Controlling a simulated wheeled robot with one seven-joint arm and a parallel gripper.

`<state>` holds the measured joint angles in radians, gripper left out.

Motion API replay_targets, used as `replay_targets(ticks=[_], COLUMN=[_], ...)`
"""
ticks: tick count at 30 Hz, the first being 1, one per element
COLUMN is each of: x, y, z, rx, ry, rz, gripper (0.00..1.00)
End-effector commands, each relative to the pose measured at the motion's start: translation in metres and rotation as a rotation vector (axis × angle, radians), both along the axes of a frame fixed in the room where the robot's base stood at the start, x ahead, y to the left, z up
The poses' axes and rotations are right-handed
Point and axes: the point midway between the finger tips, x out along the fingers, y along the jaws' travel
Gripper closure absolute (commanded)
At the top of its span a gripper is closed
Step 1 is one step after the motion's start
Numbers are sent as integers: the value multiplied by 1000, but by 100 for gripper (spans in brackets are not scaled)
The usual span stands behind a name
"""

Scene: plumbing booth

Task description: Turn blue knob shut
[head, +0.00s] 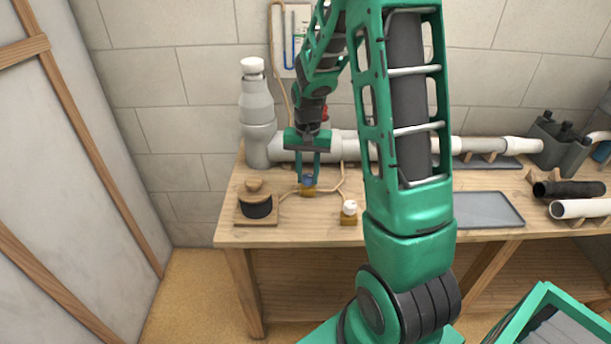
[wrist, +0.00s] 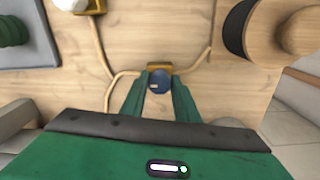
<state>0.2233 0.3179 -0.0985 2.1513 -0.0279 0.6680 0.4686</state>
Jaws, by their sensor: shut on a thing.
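The blue knob (wrist: 160,82) sits on a small brass valve base (wrist: 158,66) on the workbench. A pale mark shows on the knob's top. My gripper (wrist: 159,90) reaches down over it, with one green finger on each side, shut on the knob. In the head view the blue knob (head: 308,181) shows between the fingers of my gripper (head: 308,178), above the brass base. Rope-like tan lines run from the valve along the bench.
A second valve with a white knob (head: 349,207) stands to the right. A black spool with a wooden top (head: 257,205) stands to the left. A grey pipe (head: 258,120) runs behind. A grey tray (head: 487,210) and loose pipes (head: 580,208) lie further right.

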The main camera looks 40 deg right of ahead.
Motion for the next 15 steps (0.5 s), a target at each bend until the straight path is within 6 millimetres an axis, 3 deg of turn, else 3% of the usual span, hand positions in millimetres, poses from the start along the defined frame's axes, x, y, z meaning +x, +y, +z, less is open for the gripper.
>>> replay_targets(ticks=[9,10,11,12,15], x=[3,3,3,2,2], y=[1,1,1,1,1], z=[1,1,1,1,1], rx=[1,1,1,0,0], ry=[-6,-6,-6,-6,-4], rz=[3,3,3,3,3], gripper=[95,68,60,54,54])
